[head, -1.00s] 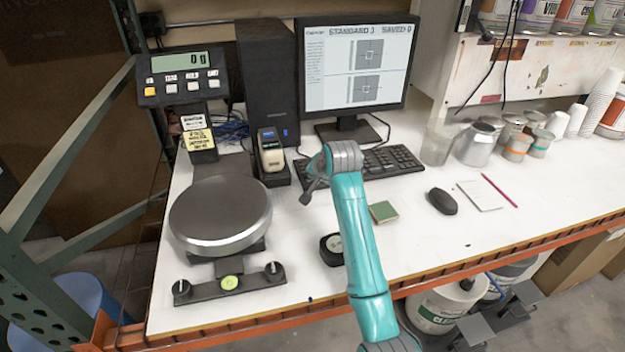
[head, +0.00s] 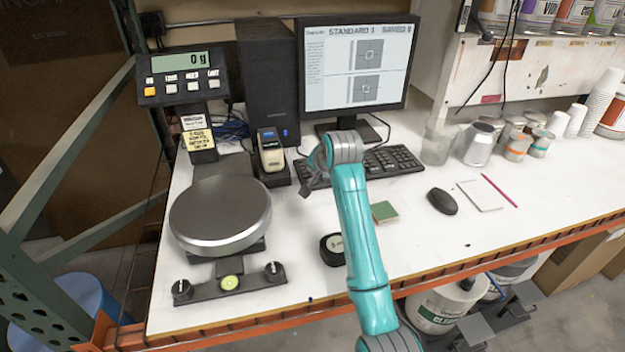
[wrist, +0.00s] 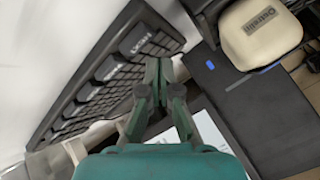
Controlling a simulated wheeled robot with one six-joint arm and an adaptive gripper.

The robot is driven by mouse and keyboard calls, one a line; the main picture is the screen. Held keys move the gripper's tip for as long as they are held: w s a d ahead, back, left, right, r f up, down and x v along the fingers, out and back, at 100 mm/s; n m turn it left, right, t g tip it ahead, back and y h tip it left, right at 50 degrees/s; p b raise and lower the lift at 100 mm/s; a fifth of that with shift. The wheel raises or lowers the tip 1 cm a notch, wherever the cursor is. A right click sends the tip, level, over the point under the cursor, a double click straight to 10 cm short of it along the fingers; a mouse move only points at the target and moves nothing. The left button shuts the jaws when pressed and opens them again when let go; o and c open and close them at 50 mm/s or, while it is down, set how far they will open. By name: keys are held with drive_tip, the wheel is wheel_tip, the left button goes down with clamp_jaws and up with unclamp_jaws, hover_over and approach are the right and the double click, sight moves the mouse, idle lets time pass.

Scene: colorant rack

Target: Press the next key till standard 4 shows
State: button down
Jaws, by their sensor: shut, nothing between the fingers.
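The black keyboard (head: 395,160) lies below the monitor (head: 355,65), its left part hidden by my arm in the head view. The screen reads STANDARD with a blurred digit I cannot read surely, and SAVED 0. In the head view my gripper (head: 312,180) is partly hidden behind my wrist.
A small cream-topped device (head: 271,158) stands left of my gripper. A round scale (head: 220,212) is further left. Cans and cups stand at the right.

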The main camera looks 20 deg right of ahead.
drive_tip(key=shift+r, duration=2.15)
